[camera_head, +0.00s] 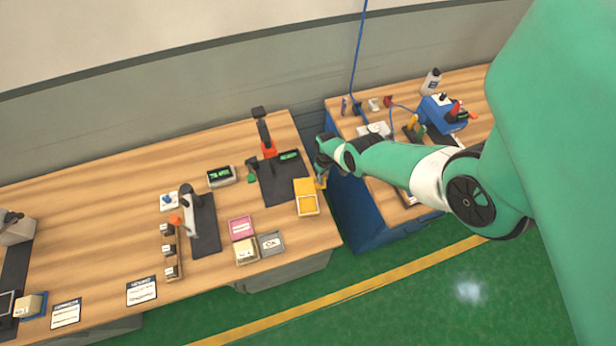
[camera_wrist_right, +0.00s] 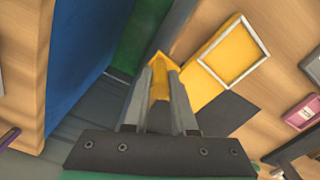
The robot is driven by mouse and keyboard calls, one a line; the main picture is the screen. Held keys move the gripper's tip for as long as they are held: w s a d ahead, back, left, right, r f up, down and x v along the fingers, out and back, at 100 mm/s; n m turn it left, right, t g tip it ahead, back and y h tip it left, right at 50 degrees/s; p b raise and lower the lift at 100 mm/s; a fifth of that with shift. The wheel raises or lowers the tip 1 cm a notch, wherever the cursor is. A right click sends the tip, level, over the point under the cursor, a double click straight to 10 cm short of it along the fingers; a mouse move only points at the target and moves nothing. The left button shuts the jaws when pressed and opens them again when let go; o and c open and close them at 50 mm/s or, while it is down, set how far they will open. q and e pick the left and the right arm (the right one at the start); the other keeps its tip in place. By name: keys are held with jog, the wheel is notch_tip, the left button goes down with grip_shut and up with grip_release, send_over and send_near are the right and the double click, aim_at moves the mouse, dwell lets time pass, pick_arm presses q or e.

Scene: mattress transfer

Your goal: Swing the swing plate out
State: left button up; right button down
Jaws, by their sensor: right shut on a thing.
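The swing plate (camera_head: 306,188) is yellow with a white-edged square at its near end. It lies at the right edge of the left table, next to a black mat. It also shows in the right wrist view (camera_wrist_right: 205,78), right of my fingers. My right gripper (camera_head: 321,178) is at the plate's right side. In the right wrist view my right gripper (camera_wrist_right: 160,85) is shut on a yellow pointed tab (camera_wrist_right: 158,72). The tab's join to the plate is hidden behind a finger. My left gripper is not in view.
Pink (camera_head: 240,228) and grey (camera_head: 271,243) trays stand nearer the front. A blue cabinet side (camera_head: 352,215) and a gap lie just right. My right arm crosses the right table.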

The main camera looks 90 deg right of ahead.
jog(key=c, duration=0.7)
grip_release()
jog(key=shift+d, duration=0.1)
jog(key=shift+c, duration=0.2)
notch_tip(320, 180, up, 12)
jog(key=p, duration=1.1)
jog(key=shift+f+p, duration=0.2)
jog(key=shift+p, duration=0.15)
